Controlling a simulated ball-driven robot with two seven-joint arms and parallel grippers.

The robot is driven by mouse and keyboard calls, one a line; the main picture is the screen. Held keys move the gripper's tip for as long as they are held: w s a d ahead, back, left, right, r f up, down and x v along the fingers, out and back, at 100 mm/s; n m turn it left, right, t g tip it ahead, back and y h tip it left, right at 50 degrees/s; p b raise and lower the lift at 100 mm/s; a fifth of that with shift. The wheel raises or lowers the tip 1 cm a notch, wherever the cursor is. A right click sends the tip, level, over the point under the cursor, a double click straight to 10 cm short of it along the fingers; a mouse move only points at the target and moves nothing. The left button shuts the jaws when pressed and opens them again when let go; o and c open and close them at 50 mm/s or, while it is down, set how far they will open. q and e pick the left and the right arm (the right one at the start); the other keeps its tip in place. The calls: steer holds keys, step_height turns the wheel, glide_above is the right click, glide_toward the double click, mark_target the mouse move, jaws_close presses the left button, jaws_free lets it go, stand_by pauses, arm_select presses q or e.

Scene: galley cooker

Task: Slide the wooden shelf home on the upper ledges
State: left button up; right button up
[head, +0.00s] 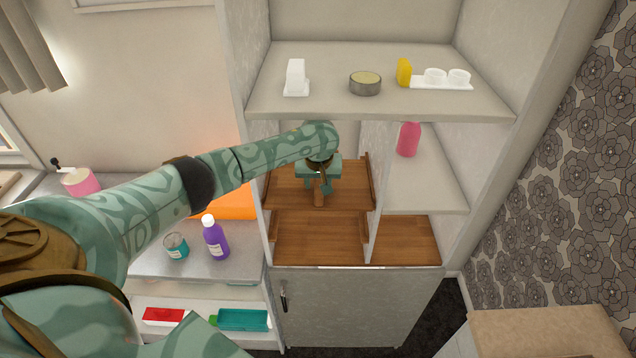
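The wooden shelf (343,200) lies roughly level in the left bay of the cabinet, between the wooden ledges on the side walls. The right ledge (369,180) shows beside the shelf's right edge; the left ledge (266,184) shows at its left. My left gripper (319,190) is over the shelf's front middle, its fingers on either side of a small brown tab, and it looks shut on it. The gripper and forearm hide part of the shelf's back. How far the shelf bears on the ledges is not clear. My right gripper is not in view.
A wooden floor board (320,240) lies below the shelf. A divider stands right of the bay, with a pink bottle (409,139) on the neighbouring shelf. A white upper shelf (330,105) holds small items above my arm. A purple bottle (215,240) and jar (176,246) stand left.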

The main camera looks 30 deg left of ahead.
mark_target(318, 195)
arm_select(q)
steer(key=shift+w+r, duration=0.3)
steer(key=shift+r, duration=0.3)
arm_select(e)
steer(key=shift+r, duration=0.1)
arm_select(q)
steer(key=shift+s+p, duration=0.1)
steer(key=shift+p, duration=0.2)
steer(key=shift+s+d+f+p, duration=0.25)
steer(key=shift+s+d+p, duration=0.15)
steer(key=shift+s+p, duration=0.15)
steer(key=shift+s+d+f+p, duration=0.25)
steer(key=shift+s+d+p, duration=0.15)
steer(key=shift+s+p, duration=0.15)
steer(key=shift+s+d, duration=0.3)
steer(key=shift+s, duration=0.3)
steer(key=shift+s+d, duration=0.3)
steer(key=shift+s, duration=0.3)
steer(key=s+d, duration=0.7)
steer(key=s, duration=0.4)
steer(key=shift+s, duration=0.2)
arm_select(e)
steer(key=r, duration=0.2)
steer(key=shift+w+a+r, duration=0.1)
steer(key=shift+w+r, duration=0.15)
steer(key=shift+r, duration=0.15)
arm_select(q)
steer(key=shift+f, duration=0.1)
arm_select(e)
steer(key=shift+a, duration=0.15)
